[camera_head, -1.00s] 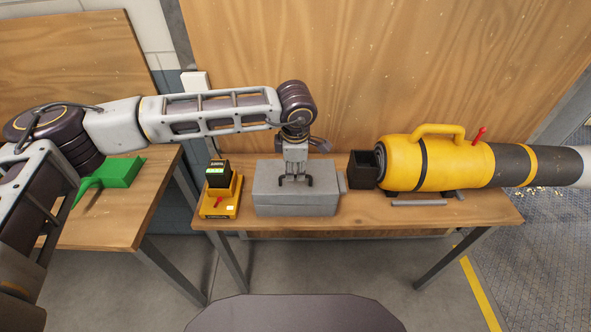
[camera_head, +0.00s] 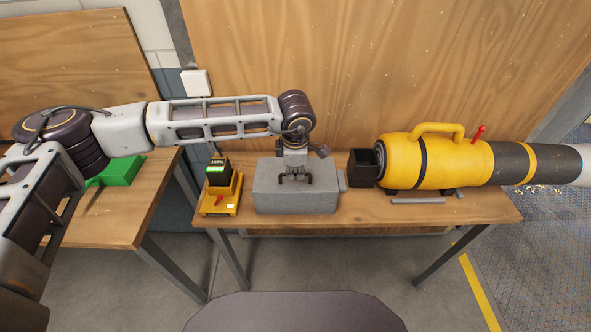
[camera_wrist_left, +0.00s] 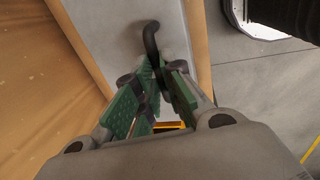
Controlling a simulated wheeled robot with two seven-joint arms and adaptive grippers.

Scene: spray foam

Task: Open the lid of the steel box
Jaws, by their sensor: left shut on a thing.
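The grey steel box (camera_head: 310,202) stands on the wooden table in the middle of the head view, with its lid down. My left gripper (camera_head: 295,179) is over the box top, pointing down. In the left wrist view the green-padded fingers of my left gripper (camera_wrist_left: 152,98) are shut on the dark curved handle (camera_wrist_left: 150,38) of the lid. The lower part of the handle is hidden between the fingers. The grey lid (camera_wrist_left: 110,30) lies beneath. My right gripper is not in view.
A yellow device with a green display (camera_head: 221,190) stands close left of the box. A black open bin (camera_head: 363,167) and a yellow-and-black cylinder (camera_head: 450,163) stand to the right. A grey bar (camera_head: 418,201) lies near the front edge. A green object (camera_head: 120,171) rests on the left table.

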